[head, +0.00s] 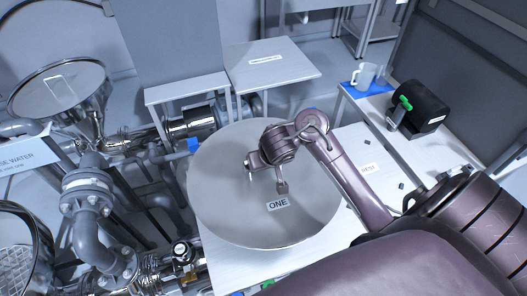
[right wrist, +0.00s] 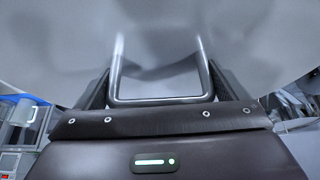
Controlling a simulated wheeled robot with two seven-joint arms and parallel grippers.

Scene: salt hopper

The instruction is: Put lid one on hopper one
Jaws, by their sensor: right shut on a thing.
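Lid one (head: 228,210) is a large, round, pale grey disc labelled "ONE" in the middle of the head view. My right gripper (head: 266,178) is over its centre and shut on its handle. In the right wrist view the metal loop handle (right wrist: 160,101) sits between the fingers, with the grey lid surface behind it. I cannot tell whether the lid rests on the white table (head: 235,268) or hangs just above it. A round steel hopper (head: 60,88) stands at upper left with an unreadable label. Another round vessel with a grate (head: 18,262) is cut off at lower left. My left gripper is out of view.
Steel pipes (head: 90,225) and valves crowd the left side. A white side table (head: 270,68) stands behind the lid. A bench at right holds a black machine (head: 424,108) and a pale mug (head: 365,75) on a blue mat.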

